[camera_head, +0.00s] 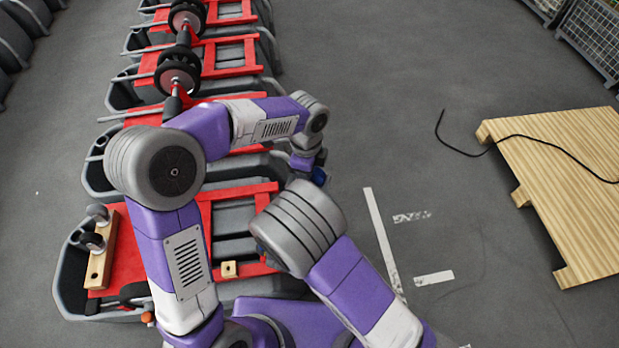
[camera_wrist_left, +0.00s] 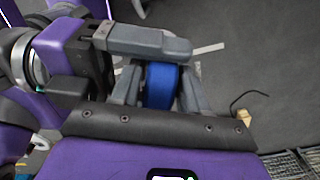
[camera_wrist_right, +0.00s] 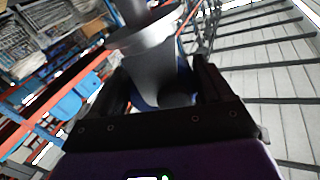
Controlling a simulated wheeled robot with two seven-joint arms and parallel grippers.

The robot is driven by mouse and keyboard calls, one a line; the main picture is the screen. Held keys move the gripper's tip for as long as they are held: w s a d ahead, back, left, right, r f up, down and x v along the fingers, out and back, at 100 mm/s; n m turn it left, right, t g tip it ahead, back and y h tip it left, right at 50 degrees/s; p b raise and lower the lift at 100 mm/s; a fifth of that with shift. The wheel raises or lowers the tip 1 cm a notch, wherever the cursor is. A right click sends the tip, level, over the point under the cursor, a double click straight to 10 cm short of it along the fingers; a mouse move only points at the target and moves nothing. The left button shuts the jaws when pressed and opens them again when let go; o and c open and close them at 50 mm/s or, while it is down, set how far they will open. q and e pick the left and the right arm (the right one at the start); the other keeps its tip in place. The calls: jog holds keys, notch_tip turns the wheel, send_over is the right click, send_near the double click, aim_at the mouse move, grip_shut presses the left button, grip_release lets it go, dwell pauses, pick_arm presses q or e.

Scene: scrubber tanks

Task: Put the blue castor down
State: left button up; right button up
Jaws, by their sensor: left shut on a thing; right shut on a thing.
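The blue castor (camera_wrist_left: 160,84) shows its blue wheel between the grey fingers of my left gripper (camera_wrist_left: 160,98), which is shut on it. In the head view a small patch of the castor (camera_head: 319,177) shows at the end of my left arm, above the floor beside the right edge of the tank row. In the right wrist view my right gripper (camera_wrist_right: 160,88) is shut around a grey part with blue (camera_wrist_right: 140,101) behind it, which looks like the same castor. My right gripper is hidden behind arm links in the head view.
Grey tanks with red frames (camera_head: 236,190) run in a row up the left. A wooden bar (camera_head: 101,262) with castors and a small wooden block (camera_head: 229,269) lie on the nearest one. A wooden pallet (camera_head: 560,180) with a black cable lies right.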

pick_arm(q)
jog(key=shift+d, duration=0.1)
pick_arm(e)
jog(key=shift+a, duration=0.15)
jog(key=shift+c, duration=1.1)
pick_arm(q)
jog(key=o, duration=1.2)
pick_arm(e)
jog(key=shift+r, duration=0.1)
jog(key=shift+c, duration=0.4)
pick_arm(q)
jog(key=shift+o, duration=0.2)
